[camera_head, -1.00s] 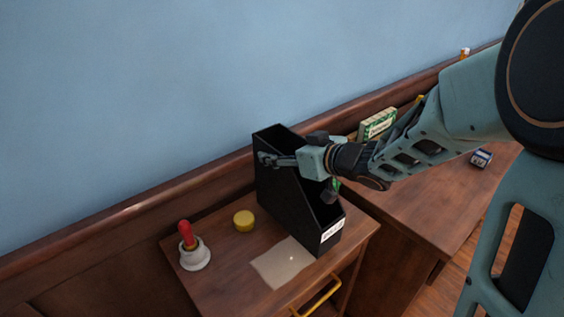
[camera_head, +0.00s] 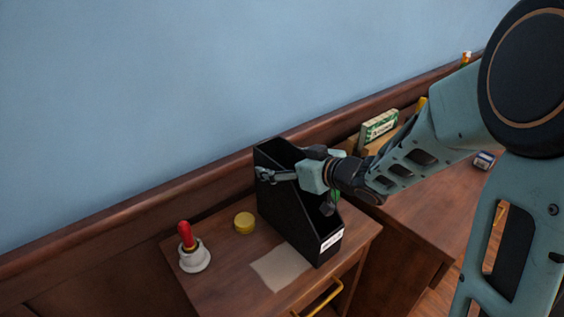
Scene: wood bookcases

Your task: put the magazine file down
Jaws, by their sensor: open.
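The black magazine file (camera_head: 297,222) stands upright on the right part of the wooden cabinet top (camera_head: 222,268), with a white label on its low front end. A pale square patch (camera_head: 279,267) lies on the cabinet top just left of the file. My gripper (camera_head: 268,175) is at the file's upper part, with one finger along the outside of the near side wall. The jaws are open. The other finger is mostly hidden by the file and the gripper body, so I cannot tell whether a finger touches the wall.
A red-handled bell (camera_head: 193,248) and a yellow round tin (camera_head: 244,222) stand left of the file. A green and white box (camera_head: 379,127) is on the surface behind my arm. A small blue and white item (camera_head: 484,160) lies far right.

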